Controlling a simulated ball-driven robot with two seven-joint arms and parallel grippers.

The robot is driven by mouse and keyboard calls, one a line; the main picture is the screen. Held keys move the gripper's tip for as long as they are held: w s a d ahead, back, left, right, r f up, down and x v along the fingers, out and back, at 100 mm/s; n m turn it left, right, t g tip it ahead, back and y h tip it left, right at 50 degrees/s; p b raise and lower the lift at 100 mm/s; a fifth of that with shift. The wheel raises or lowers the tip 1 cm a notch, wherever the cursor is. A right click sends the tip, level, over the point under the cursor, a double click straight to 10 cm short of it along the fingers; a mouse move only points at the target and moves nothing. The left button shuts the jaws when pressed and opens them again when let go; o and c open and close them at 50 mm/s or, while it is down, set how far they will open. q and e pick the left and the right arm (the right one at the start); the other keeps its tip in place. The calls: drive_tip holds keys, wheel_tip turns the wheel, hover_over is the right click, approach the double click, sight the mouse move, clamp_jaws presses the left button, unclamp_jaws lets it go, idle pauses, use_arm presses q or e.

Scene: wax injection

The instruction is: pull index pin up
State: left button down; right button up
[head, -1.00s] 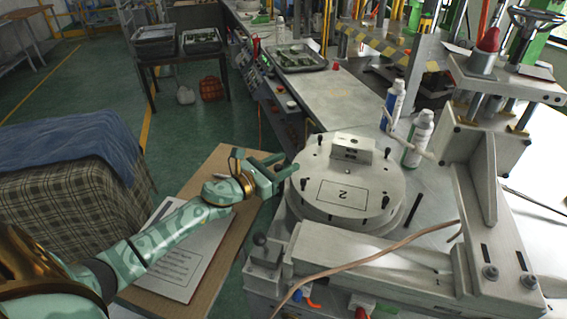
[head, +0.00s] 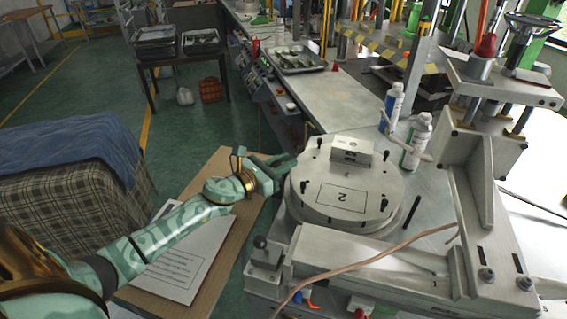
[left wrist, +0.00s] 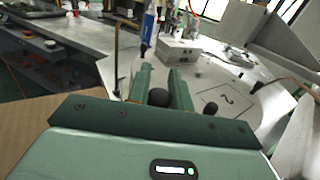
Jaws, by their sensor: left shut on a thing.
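My left gripper (head: 281,169) is at the left edge of the round turntable plate (head: 327,210), which carries a label marked 2. In the left wrist view, its two fingers (left wrist: 160,85) are shut on the black round knob of the index pin (left wrist: 158,97). The pin below the knob is hidden by the gripper, so I cannot tell how far it is raised. Another dark peg (left wrist: 210,107) stands just right of the fingers. My right gripper is not in view.
A metal block (head: 352,150) sits on the plate's far side, with several black pegs around the rim. A black ball knob (head: 261,242) stands on a fixture at front left. Two bottles (head: 416,141) and a tall metal bracket (head: 475,175) stand at right. A copper-coloured hose (head: 370,258) crosses the front.

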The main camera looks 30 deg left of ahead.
use_arm(q)
drive_tip(key=c, duration=1.3)
unclamp_jaws()
drive_tip(key=shift+r, duration=0.3)
drive_tip(key=shift+o, duration=0.2)
drive_tip(key=shift+f, duration=0.1)
drive_tip(key=shift+s+a+f, duration=0.1)
drive_tip(key=shift+s+a, duration=0.05)
drive_tip(key=shift+s, duration=0.25)
drive_tip(key=b+v, duration=0.1)
drive_tip(key=v, duration=1.4)
drive_tip(key=shift+s+a+r, duration=0.1)
drive_tip(key=shift+s+r, duration=0.1)
